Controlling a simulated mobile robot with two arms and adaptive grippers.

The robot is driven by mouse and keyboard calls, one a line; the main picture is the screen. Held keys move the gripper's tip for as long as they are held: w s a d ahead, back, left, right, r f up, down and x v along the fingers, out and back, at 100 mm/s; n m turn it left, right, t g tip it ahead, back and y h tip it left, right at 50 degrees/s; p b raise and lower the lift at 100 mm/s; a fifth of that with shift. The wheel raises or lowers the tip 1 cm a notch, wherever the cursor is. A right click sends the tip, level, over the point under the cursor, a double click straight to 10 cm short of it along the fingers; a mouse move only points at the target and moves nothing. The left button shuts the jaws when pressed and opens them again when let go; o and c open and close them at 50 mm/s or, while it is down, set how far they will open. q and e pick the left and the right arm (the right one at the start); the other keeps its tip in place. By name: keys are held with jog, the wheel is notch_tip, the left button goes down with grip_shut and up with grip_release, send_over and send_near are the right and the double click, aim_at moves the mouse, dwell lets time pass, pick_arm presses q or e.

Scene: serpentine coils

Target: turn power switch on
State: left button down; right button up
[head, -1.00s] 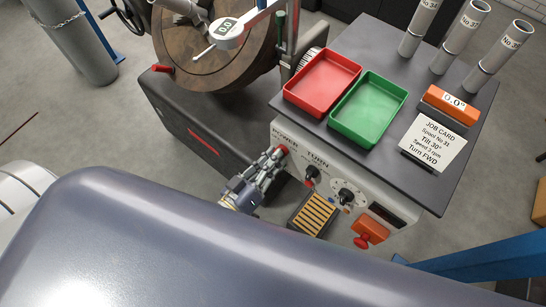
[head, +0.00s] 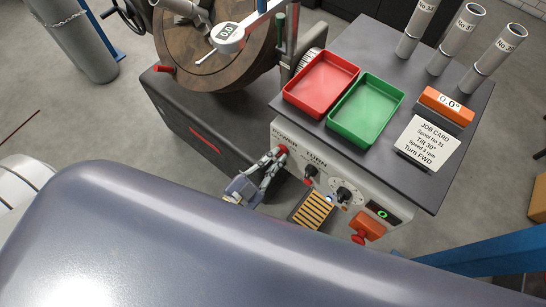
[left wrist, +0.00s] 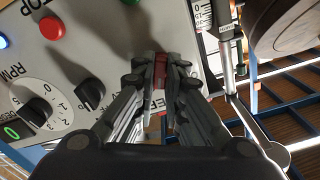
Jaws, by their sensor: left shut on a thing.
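The red power switch (head: 282,150) is at the upper left of the pale control panel (head: 296,158), by the "POWER" label. In the left wrist view the red switch (left wrist: 160,68) sits between my fingertips. My left gripper (head: 275,156) reaches up to the panel from below and is shut on the switch. Its fingers partly hide the switch and the label. A small display (head: 383,213) at the panel's right is lit with a green "0", and it also shows in the left wrist view (left wrist: 12,132). A blue lamp (left wrist: 4,41) is lit. My right gripper is not in view.
The black turn knob (head: 310,171) and speed dial (head: 344,194) are right of the switch. An orange box with a red button (head: 367,229) juts from the panel. Red (head: 321,82) and green (head: 366,108) trays lie on top. The coil drum (head: 188,55) stands behind left.

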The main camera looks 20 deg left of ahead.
pick_arm(q)
jog(key=m, duration=0.4)
dwell(0.7)
jog(key=c, duration=1.7)
grip_release()
jog(key=shift+o, duration=0.2)
jog(key=v, duration=1.2)
